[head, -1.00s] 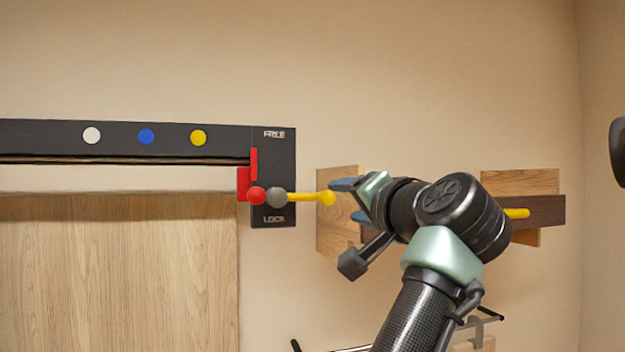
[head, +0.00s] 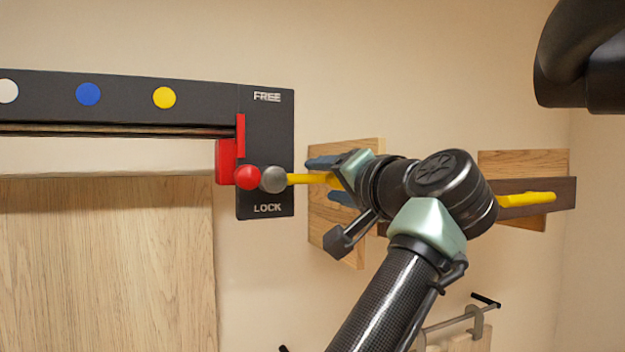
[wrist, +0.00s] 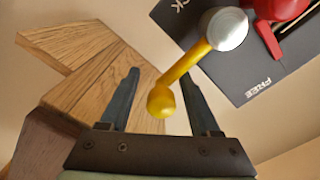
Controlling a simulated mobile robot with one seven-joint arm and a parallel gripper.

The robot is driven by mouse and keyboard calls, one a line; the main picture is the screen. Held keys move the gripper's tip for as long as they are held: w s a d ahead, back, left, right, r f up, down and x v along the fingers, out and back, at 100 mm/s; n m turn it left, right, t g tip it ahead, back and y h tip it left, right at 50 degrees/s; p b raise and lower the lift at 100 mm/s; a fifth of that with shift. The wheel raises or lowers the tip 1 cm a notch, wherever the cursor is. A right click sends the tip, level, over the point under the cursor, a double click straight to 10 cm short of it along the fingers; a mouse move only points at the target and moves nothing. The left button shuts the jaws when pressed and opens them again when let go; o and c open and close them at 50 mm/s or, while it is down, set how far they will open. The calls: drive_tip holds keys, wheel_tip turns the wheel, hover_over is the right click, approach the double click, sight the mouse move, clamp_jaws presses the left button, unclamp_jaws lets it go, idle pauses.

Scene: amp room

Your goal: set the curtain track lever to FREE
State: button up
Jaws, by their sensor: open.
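The curtain track lever is a yellow rod (head: 305,179) on a grey round pivot (head: 273,179), pointing right and about level, between the FREE label (head: 267,97) above and the LOCK label (head: 267,208) below. In the wrist view the yellow rod (wrist: 185,68) ends in a yellow ball lying between the two fingers. My gripper (head: 325,180) is at the rod's right end, with its fingers open on either side (wrist: 160,95). No grip on the ball shows.
A red ball (head: 246,177) and red bracket (head: 227,160) sit just left of the pivot. The dark track (head: 125,100) carries white, blue and yellow discs. Wooden wall blocks (head: 345,235) stand close behind my gripper. A yellow hook (head: 527,199) is farther right.

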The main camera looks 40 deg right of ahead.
drive_tip(key=shift+w, duration=0.15)
drive_tip(key=shift+s+r, duration=0.15)
drive_tip(key=shift+s, duration=0.2)
drive_tip(key=shift+c, duration=0.5)
drive_tip(key=shift+w, duration=0.1)
clamp_jaws()
drive_tip(key=shift+f, duration=0.35)
